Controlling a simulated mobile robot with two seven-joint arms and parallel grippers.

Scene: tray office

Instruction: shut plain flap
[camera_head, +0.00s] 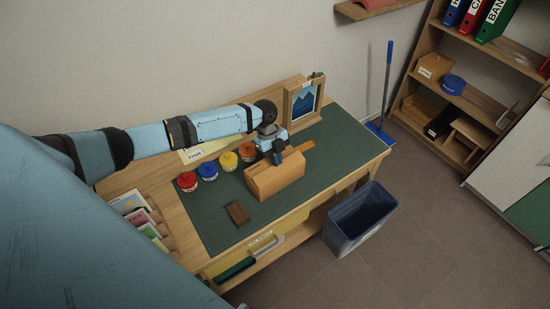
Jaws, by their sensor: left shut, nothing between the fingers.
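A light wooden box (275,178) with a sloped top stands on the green mat (215,226) of the desk. A small orange-brown strip (307,146) juts out at its far right end; I cannot tell whether this is the plain flap. My left gripper (278,158) is shut and empty, pointing down at the box's far upper edge. It hides part of that edge, and I cannot tell whether it touches. My right gripper is not in view.
Red (187,181), blue (208,171), yellow (229,161) and orange (248,152) pots stand left of the box. A picture frame (303,101) stands behind. A brown block (238,213) lies in front. A bin (359,217) stands on the floor to the right.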

